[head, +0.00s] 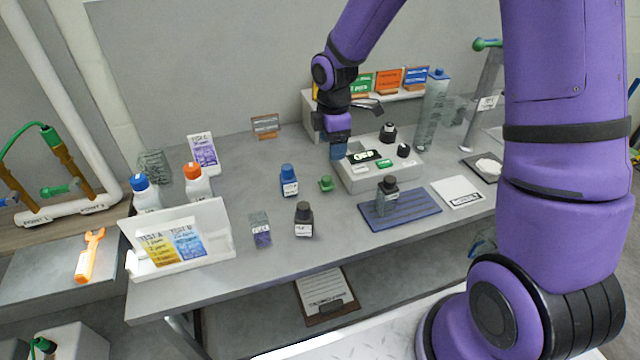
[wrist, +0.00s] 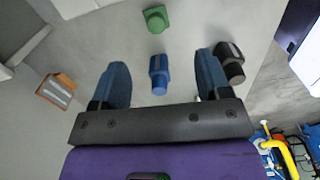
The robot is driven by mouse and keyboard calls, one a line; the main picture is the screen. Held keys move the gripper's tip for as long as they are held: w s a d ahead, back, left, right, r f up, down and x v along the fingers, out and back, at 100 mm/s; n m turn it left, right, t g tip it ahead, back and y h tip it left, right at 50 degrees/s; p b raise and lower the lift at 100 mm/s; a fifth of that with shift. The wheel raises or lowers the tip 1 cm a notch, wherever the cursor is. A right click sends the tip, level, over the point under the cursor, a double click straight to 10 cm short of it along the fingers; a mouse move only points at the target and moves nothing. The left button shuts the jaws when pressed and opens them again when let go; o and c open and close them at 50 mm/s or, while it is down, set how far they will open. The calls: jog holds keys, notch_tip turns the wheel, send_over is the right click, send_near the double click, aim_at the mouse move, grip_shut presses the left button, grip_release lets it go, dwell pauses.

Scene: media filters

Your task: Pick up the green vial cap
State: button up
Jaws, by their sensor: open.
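The green vial cap (head: 326,183) is a small green piece on the grey table, right of a blue-capped bottle (head: 289,181). In the wrist view the green cap (wrist: 156,19) is near the top edge, beyond the fingertips. My gripper (head: 338,152) is above the table, behind the cap and beside the grey tester. In the wrist view my gripper (wrist: 162,72) is open, with two blue fingers apart. The blue-capped bottle (wrist: 158,75) shows in the gap between them, below and not held. The cap is apart from the fingers.
A dark-capped bottle (head: 303,220) stands in front of the cap; it shows by the right finger in the wrist view (wrist: 231,64). The grey tester (head: 372,176) stands to the right. A blue mat (head: 420,208) bears a dark-capped vial (head: 388,190). Behind the cap, the table is clear.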

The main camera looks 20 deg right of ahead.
jog(key=f, duration=0.2)
send_over(327, 178)
jog(key=shift+n, duration=0.4)
jog(key=f, duration=0.5)
jog(key=shift+s+a, duration=0.1)
jog(key=shift+s, duration=0.15)
jog(key=shift+w+f, duration=0.15)
jog(key=shift+f, duration=1.25)
jog(key=shift+w+f, duration=0.1)
jog(key=shift+f, duration=1.3)
jog(key=c, duration=1)
